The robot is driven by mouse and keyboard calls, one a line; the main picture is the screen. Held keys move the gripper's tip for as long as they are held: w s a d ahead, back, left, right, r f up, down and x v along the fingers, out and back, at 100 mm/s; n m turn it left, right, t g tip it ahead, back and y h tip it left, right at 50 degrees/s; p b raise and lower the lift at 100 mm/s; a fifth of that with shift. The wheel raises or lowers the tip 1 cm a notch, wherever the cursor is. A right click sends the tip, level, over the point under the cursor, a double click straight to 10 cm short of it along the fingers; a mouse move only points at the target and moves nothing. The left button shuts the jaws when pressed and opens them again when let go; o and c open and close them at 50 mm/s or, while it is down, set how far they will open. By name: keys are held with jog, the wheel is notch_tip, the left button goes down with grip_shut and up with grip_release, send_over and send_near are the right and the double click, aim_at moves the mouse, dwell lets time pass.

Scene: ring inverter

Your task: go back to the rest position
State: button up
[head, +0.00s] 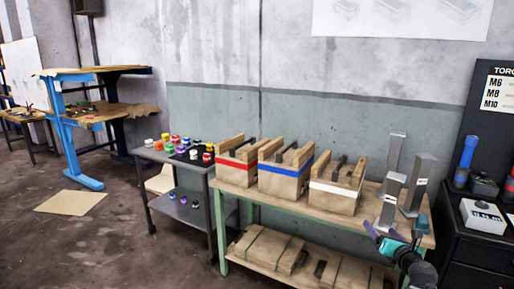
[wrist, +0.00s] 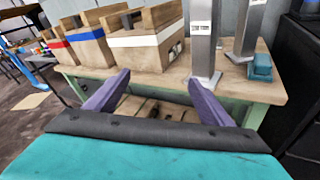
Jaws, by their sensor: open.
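My gripper (head: 388,240) is at the front right edge of the green-framed workbench in the head view. In the wrist view its two purple fingers (wrist: 160,98) are spread apart with nothing between them, in front of the bench edge. Three wooden boxes stand on the bench: one with a red band (head: 237,162), one with a blue band (head: 286,172) and one with a white band (head: 336,187). Several grey metal posts (head: 416,186) stand upright to their right, and one post (wrist: 204,40) rises just beyond the fingers in the wrist view.
A small teal block (wrist: 261,67) lies on the bench's right end. A black cabinet (head: 480,250) stands close on the right. A grey cart (head: 180,210) with colored jars is to the left. The lower shelf (head: 250,262) holds wooden pieces. Open floor (head: 110,250) lies at the left.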

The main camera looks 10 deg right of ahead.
jog(key=w+a+f+m, duration=0.3)
jog(key=w+a+f, duration=0.1)
jog(key=a+f, duration=0.55)
jog(key=s+a+f+m+g+p, duration=0.1)
jog(key=s+a+f+m+g, duration=0.3)
jog(key=a+f, duration=0.6)
jog(key=s+a+f+m+g, duration=0.1)
jog(key=a+f+m, duration=0.45)
jog(key=f, duration=0.75)
jog(key=s+a+f+m+g, duration=0.5)
jog(key=s+f, duration=0.4)
jog(key=s, duration=0.5)
jog(key=s+a+f+m+g, duration=0.3)
jog(key=s+f+m+g, duration=0.5)
jog(key=s, duration=0.6)
jog(key=s+a+m+g+y, duration=0.2)
jog(key=s+a+m+g, duration=0.1)
jog(key=s, duration=0.6)
jog(key=shift+s+a+r+m+p, duration=0.25)
jog(key=shift+a+r+m+p, duration=0.2)
jog(key=shift+a+m, duration=0.45)
jog(key=shift+d, duration=0.2)
